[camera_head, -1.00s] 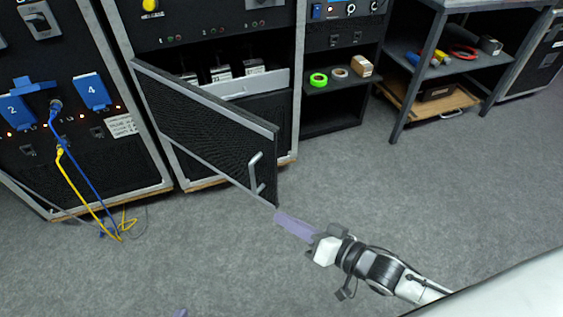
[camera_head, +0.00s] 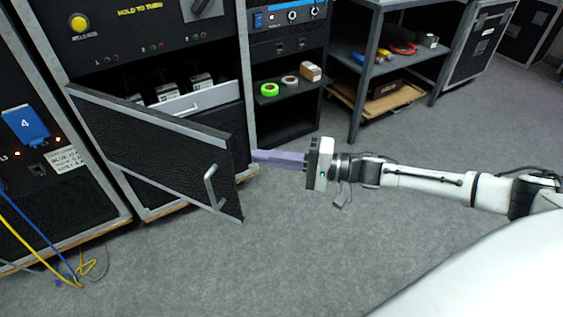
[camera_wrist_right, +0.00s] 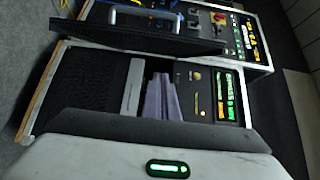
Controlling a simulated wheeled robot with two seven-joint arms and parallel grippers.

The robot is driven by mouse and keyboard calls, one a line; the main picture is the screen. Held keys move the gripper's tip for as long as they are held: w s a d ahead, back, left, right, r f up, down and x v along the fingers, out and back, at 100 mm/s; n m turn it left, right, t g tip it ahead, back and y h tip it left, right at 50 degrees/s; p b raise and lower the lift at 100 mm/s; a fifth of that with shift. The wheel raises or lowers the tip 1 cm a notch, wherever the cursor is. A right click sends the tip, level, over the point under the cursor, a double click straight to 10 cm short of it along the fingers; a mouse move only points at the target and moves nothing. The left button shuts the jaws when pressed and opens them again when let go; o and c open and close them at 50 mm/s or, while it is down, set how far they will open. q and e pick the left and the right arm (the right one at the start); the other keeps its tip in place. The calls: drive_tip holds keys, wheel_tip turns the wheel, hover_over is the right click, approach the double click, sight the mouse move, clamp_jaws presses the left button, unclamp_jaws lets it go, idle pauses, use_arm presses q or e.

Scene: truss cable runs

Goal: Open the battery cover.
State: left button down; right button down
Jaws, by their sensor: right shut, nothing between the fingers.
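The battery cover (camera_head: 150,150) is a black textured panel with a grey frame and a bar handle (camera_head: 210,186). It stands swung out from the cabinet, hinged on its left, so the bay behind is partly exposed. It also shows in the right wrist view (camera_wrist_right: 150,38), near the top. My right gripper (camera_head: 256,156) is shut and empty. Its purple fingers point left, just past the cover's free edge; whether they touch it I cannot tell. The fingers also show in the right wrist view (camera_wrist_right: 160,98), pointing at the bay. My left gripper is out of view.
Inside the bay is a light grey tray (camera_head: 205,100) with several dark units behind it. A shelf at right holds green tape (camera_head: 269,90). A metal rack (camera_head: 362,80) stands farther right. Blue and yellow cables hang at left. Grey floor (camera_head: 270,250) in front is clear.

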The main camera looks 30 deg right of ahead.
drive_tip(key=shift+a, duration=3)
